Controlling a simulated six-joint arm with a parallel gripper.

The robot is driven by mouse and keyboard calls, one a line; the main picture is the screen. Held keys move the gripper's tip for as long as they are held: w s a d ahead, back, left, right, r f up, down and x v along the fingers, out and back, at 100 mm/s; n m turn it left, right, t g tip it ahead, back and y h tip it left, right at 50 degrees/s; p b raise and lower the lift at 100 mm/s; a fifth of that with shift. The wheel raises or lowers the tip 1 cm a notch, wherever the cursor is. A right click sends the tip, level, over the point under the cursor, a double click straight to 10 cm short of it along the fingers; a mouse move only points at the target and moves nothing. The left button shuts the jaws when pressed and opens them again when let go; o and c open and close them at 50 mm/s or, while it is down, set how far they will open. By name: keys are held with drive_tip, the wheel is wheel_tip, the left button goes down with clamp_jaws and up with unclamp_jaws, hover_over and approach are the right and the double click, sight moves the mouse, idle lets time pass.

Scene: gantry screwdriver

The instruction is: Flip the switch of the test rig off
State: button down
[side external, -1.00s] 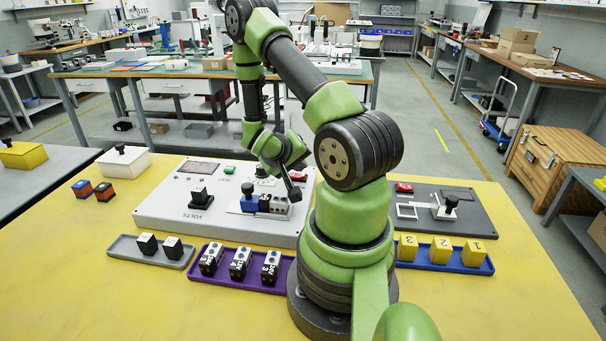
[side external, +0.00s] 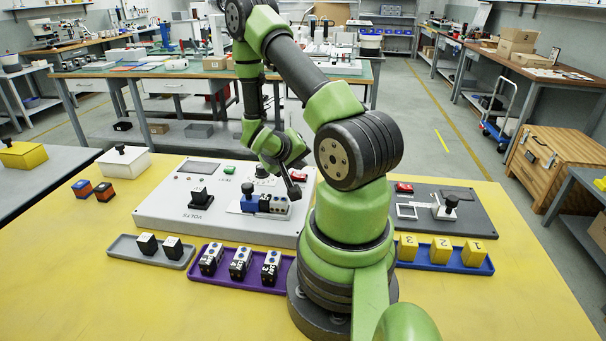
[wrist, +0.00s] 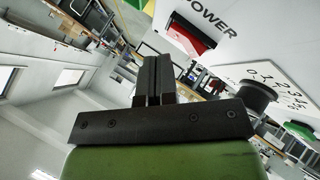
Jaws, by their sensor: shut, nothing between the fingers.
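The test rig (side external: 160,208) is a white panel on the yellow table. Its red power switch (side external: 299,177) is at the panel's far right corner, beside my gripper (side external: 295,191). In the wrist view the red switch (wrist: 194,38) sits in a dark frame under the word POWER, and my gripper (wrist: 153,68) points toward that area with its fingers together and empty. I cannot tell whether the fingertips touch the switch. The rig's display (side external: 198,168) is dark grey and shows no lit reading.
The rig carries a black VOLTS knob (side external: 201,198), a green button (side external: 229,170) and a holder with blue and black blocks (side external: 249,198). A purple tray (side external: 215,278) and a grey tray (side external: 125,249) lie in front. A dark panel (side external: 470,222) stands right of my arm.

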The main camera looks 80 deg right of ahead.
sight(294, 173)
drive_tip(key=shift+r, duration=0.3)
drive_tip(key=shift+w+r, duration=0.25)
drive_tip(key=shift+r, duration=1)
drive_tip(key=shift+w+r, duration=0.2)
drive_tip(key=shift+r, duration=1)
drive_tip(key=shift+r, duration=0.1)
drive_tip(key=w+a+r+t+y, duration=0.1)
drive_tip(key=w+a+r+t, duration=0.15)
drive_tip(key=a+r, duration=0.7)
drive_tip(key=a+r+n+t+y, duration=0.4)
drive_tip(key=a+y, duration=0.1)
drive_tip(key=a, duration=0.5)
drive_tip(key=s+a+r+n+t+y, duration=0.1)
drive_tip(key=a+r+n+t+y, duration=0.3)
drive_tip(key=a, duration=0.7)
drive_tip(key=shift+a+r+t+y, duration=0.15)
drive_tip(key=shift+r+t+y, duration=0.25)
drive_tip(key=shift+r+t, duration=0.25)
